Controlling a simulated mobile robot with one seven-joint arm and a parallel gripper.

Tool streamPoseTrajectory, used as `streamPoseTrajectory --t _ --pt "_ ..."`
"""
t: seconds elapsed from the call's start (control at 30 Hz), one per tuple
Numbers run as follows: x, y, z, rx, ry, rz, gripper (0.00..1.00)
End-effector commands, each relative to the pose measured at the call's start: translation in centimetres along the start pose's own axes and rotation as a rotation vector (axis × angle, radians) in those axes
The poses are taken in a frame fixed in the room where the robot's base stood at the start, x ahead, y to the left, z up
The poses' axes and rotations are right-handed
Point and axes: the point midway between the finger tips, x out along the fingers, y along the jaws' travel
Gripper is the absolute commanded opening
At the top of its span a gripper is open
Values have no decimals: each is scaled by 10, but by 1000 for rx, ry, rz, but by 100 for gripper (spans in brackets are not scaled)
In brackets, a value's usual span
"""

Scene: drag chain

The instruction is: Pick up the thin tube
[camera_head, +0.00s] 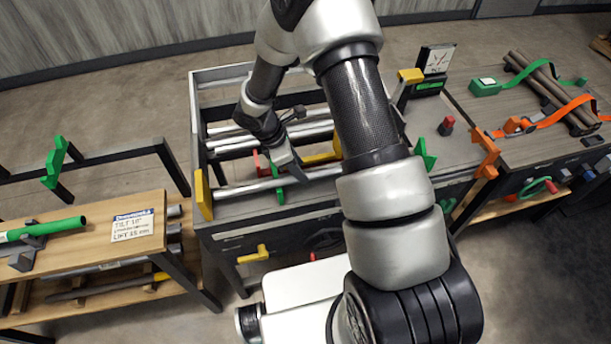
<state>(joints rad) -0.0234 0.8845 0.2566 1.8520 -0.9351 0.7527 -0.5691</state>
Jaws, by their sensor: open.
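Several light-grey metal tubes lie across the grey-framed table in the middle of the view. The front one, a thin tube (238,190), runs left to right along the near side, past a red piece (262,166) and a green piece (280,191). Thicker-looking tubes (235,147) lie behind it. I cannot tell for sure which one is the thin tube of the task. My gripper (298,177) points down at the front tube near its middle, open. Its fingertips are small here, and I cannot tell whether they touch the tube.
A yellow upright guide (203,194) stands at the table's left edge. Green and orange brackets (487,155) stand right of my arm. A wooden bench (85,255) at left holds a green tube (45,229) and a sign (132,225). The right table bears dark pipes with an orange strap (550,116).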

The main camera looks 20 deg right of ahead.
Motion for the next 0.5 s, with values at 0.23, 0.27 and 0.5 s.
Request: streamPoseTrajectory --t 0.23,0.27,0.5 --pt "28 -2 0 0 1 -1 41" --pt "28 -2 0 0 1 -1 41" --pt "28 -1 0 0 0 0 34"
